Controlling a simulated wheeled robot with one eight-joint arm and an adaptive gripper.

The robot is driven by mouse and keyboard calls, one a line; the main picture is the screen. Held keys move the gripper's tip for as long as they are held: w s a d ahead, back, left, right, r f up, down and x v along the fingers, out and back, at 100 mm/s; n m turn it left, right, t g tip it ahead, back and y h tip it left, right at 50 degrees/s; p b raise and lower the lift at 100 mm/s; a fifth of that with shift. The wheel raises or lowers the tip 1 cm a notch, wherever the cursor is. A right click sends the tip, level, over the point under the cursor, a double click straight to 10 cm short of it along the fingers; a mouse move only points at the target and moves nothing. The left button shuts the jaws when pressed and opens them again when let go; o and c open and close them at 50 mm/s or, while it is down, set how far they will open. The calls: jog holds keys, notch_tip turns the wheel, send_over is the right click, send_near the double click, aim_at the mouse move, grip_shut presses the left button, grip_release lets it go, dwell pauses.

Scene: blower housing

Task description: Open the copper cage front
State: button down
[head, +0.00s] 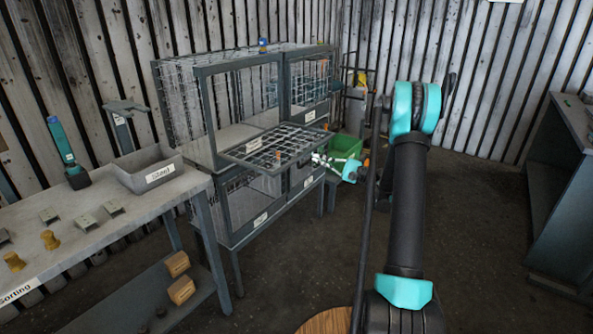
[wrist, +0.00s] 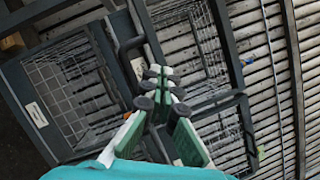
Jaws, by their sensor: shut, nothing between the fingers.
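A dark-framed wire cage rack (head: 205,107) stands against the back wall, with upper and lower compartments. A mesh front panel (head: 262,146) sticks out roughly level from the rack at mid height, and the upper left compartment behind it shows an open front. The small label plates are too small to read, so I cannot tell which cage is the copper one. My gripper (head: 324,160) is at the panel's right side; contact cannot be told. In the wrist view my gripper (wrist: 160,88) is shut and empty, in front of dark frame bars and mesh.
A workbench (head: 95,232) with a grey bin (head: 148,170) and small parts stands at the left. A green crate (head: 345,147) is behind my gripper. A dark bench (head: 565,190) is at the right.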

aim_at(293, 156)
jog(key=s+a+m+t+h, duration=0.1)
jog(key=s+a+m+h, duration=0.2)
jog(key=s+m+h, duration=0.8)
jog(key=w+a+m+y, duration=0.2)
jog(key=w+a+m, duration=0.1)
jog(key=a, duration=0.4)
jog(key=shift+w+r+m+y, duration=0.15)
jog(key=shift+w+m+y, duration=0.2)
jog(key=shift+m, duration=0.25)
notch_tip(293, 156, up, 5)
jog(key=shift+w+a+r, duration=0.1)
jog(key=shift+a+r, duration=0.05)
dwell(0.6)
